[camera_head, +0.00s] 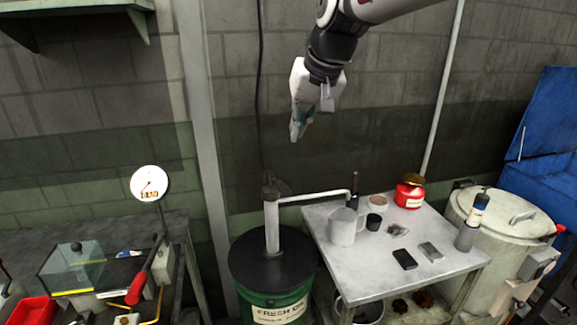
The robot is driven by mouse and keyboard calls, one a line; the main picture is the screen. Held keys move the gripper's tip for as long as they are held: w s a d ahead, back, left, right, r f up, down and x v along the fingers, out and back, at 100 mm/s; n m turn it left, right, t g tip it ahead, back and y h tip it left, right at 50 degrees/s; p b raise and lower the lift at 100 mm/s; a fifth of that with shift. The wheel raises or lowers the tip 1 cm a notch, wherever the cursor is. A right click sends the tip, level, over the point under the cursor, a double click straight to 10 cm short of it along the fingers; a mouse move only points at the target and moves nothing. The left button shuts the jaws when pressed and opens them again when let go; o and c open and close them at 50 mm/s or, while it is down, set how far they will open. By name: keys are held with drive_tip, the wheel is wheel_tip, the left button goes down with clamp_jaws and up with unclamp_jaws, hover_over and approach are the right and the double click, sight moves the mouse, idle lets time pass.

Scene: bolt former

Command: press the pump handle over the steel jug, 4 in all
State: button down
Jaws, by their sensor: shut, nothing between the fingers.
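A grey hand pump (272,228) stands on the dark lid of a green drum (275,306) labelled "FRESH O...". The pump handle (269,185) seems to be the dark piece at its top; its exact shape is hard to tell. A pale spout runs right from the pump and bends down by the steel jug (343,228), which stands upright on a metal table. The jug's inside cannot be made out. My gripper (297,133) is shut and empty, pointing down in the air above the pump and jug, apart from both.
The metal table (350,270) also bears a dark cup (374,221), a red tin (409,191), a bottle (470,225) at its right edge and small dark blocks. A bench with a round gauge (149,183) and red lever stands left. A pale drum (495,225) stands right.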

approach(276, 180)
drive_tip(key=shift+w+d+f+p, duration=0.1)
drive_tip(key=shift+w+f+p, duration=0.15)
drive_tip(key=shift+f+p, duration=0.45)
drive_tip(key=shift+w+f+p, duration=0.2)
drive_tip(key=shift+f+p, duration=0.1)
drive_tip(key=shift+f, duration=0.8)
